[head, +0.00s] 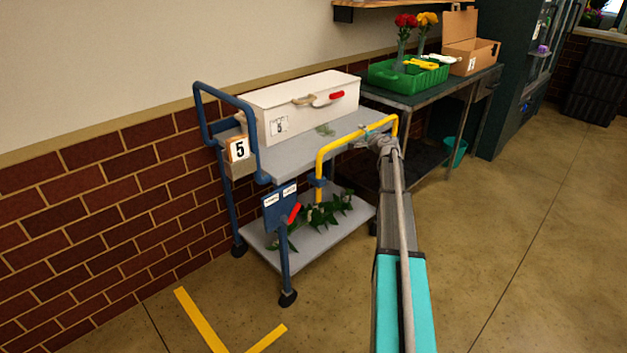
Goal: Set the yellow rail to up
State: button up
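The yellow rail (342,143) is a bent bar on the near side of a blue-framed cart. Its top bar stands above the edge of the cart's upper shelf (292,157), and its left leg runs down to a blue fitting. My gripper (364,132) is at the right part of the rail's top bar, overlapping it in the picture. I cannot tell whether the fingers touch or close around it. A blue plate (281,206) with two small white labels, too small to read, and a red lever (294,213) are at the cart's front left corner.
A white box (300,105) stands on the upper shelf. Green leafy stems (322,214) lie on the lower shelf. A dark table (420,104) behind holds a green crate (385,78) and a cardboard box (470,55). The floor at right is clear.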

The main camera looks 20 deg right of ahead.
jog(key=shift+f+b, duration=2.65)
jog(key=shift+f, duration=0.35)
jog(key=s+a+r+p, duration=0.1)
jog(key=s+r+p, duration=0.2)
jog(key=s, duration=1.1)
jog(key=a+r+n+g+y+p, duration=0.1)
jog(key=a+n+g+y+p, duration=0.1)
jog(key=a, duration=1.1)
jog(key=s+a+r+n+g+y+p, duration=0.1)
jog(key=a+n+g+y+p, duration=0.2)
jog(key=a, duration=1)
jog(key=shift+a+r+n+g+p, duration=0.3)
jog(key=shift+n+g+p, duration=0.2)
jog(key=shift+n+p, duration=1.75)
jog(key=shift+s+a+m+p, duration=0.1)
jog(key=shift+m+p, duration=0.15)
jog(key=shift+p, duration=0.05)
